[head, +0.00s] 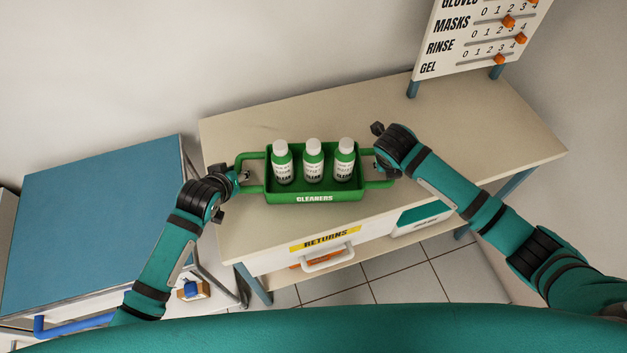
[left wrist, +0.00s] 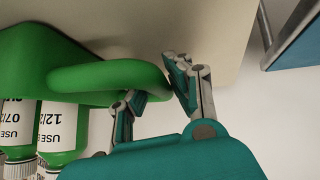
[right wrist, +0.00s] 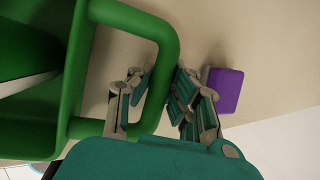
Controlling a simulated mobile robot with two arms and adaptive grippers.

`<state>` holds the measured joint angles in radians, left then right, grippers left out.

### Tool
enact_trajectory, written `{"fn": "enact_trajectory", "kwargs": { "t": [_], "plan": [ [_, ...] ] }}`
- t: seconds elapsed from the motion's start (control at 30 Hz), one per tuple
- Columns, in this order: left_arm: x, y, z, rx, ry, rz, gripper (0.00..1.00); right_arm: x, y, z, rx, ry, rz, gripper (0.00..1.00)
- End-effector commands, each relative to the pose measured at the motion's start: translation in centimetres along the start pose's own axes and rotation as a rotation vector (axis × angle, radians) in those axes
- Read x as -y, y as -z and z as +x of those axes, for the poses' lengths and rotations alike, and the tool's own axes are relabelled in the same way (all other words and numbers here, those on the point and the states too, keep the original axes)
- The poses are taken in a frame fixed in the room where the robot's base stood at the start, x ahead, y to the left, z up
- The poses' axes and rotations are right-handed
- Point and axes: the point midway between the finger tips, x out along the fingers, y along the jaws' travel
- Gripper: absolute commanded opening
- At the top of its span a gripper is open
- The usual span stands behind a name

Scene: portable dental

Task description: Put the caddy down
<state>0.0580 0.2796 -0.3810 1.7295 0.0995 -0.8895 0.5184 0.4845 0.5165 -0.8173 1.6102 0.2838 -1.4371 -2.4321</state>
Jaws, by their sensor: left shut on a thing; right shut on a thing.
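The green caddy (head: 314,195), lettered CLEANERS, holds 3 white-capped green bottles (head: 313,162) standing upright. It is level over the beige table (head: 480,140); I cannot tell whether its base touches the top. My left gripper (head: 240,176) is shut on the caddy's left handle, which also shows in the left wrist view (left wrist: 105,76). My right gripper (head: 378,164) is shut on the right handle, also visible in the right wrist view (right wrist: 168,60). The caddy's underside is hidden.
A purple block (right wrist: 225,90) lies on the tabletop beside my right gripper. A drawer labelled RETURNS (head: 325,240) is under the table's front edge. A blue-topped cart (head: 90,210) stands left. A sign board (head: 480,40) stands at the back right.

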Motion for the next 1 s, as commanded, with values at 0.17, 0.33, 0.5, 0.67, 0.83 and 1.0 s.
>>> {"fn": "enact_trajectory", "kwargs": {
  "t": [0.17,0.33,0.5,0.67,0.83,1.0],
  "plan": [
    [-0.6,-0.2,0.1,0.000,-0.014,0.000,0.34,-0.7,0.0,-0.1,0.003,-0.015,-0.006,0.30],
    [-0.4,-0.1,0.1,0.000,-0.008,0.001,0.39,-0.4,0.0,0.0,0.002,-0.009,-0.003,0.35],
    [-0.2,-0.1,-0.1,0.000,-0.005,0.001,0.39,-0.2,0.0,0.1,0.001,-0.005,-0.002,0.35],
    [-0.2,-0.1,-1.7,-0.001,-0.005,0.001,0.39,-0.2,0.0,0.1,0.001,-0.003,-0.001,0.35],
    [-0.2,-0.2,-5.2,-0.001,-0.006,0.002,0.39,-0.1,0.0,0.1,0.001,-0.002,-0.001,0.35],
    [-0.2,-0.2,-8.8,-0.001,-0.008,0.001,0.39,-0.1,0.0,0.1,0.000,-0.002,-0.001,0.35]
  ]
}}
